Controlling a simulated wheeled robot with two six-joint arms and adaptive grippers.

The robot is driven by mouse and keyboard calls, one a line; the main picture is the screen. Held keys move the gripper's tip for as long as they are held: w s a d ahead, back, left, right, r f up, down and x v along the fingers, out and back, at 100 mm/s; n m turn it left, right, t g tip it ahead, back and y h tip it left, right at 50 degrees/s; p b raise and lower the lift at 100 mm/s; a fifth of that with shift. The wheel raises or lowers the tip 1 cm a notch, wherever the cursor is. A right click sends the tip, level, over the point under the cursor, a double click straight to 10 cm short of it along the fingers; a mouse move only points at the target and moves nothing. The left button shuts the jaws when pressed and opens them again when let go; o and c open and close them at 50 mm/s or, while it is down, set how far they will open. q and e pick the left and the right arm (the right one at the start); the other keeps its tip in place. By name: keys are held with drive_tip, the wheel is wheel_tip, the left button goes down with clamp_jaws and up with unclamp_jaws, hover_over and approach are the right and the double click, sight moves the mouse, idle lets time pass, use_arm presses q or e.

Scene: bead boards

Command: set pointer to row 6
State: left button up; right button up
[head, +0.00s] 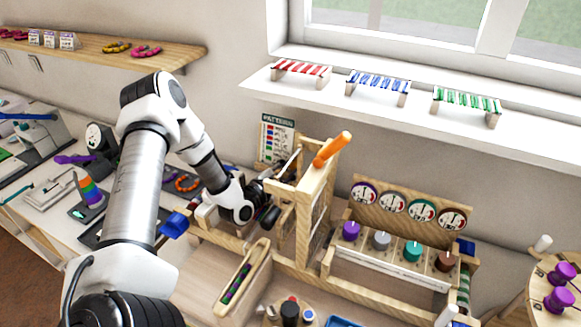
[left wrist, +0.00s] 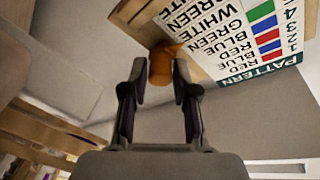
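The pattern card (head: 277,140) stands upright behind the wooden frame. In the left wrist view the card (left wrist: 235,40) is upside down, with coloured rows and words. An orange knob (left wrist: 162,64), apparently the pointer, lies beside the card's row words. My left gripper (left wrist: 160,75) has its fingertips on both sides of the knob, apparently touching it. I cannot tell which row it marks. In the head view my left gripper (head: 268,200) is at the left of the wooden frame, and the knob is hidden there. My right gripper is out of view.
The wooden frame (head: 313,225) with an orange-handled lever (head: 332,150) stands just right of my left gripper. A panel of dials (head: 407,208) with coloured knobs is further right. A wooden shuttle-like tray (head: 243,277) lies in front. Small items crowd the left counter.

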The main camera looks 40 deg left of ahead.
use_arm(q)
drive_tip(key=shift+o, duration=0.5)
drive_tip(key=shift+w, duration=0.1)
drive_tip(key=s, duration=0.6)
drive_tip(key=shift+s, duration=0.25)
drive_tip(key=shift+s+d, duration=0.25)
drive_tip(key=shift+s, duration=0.2)
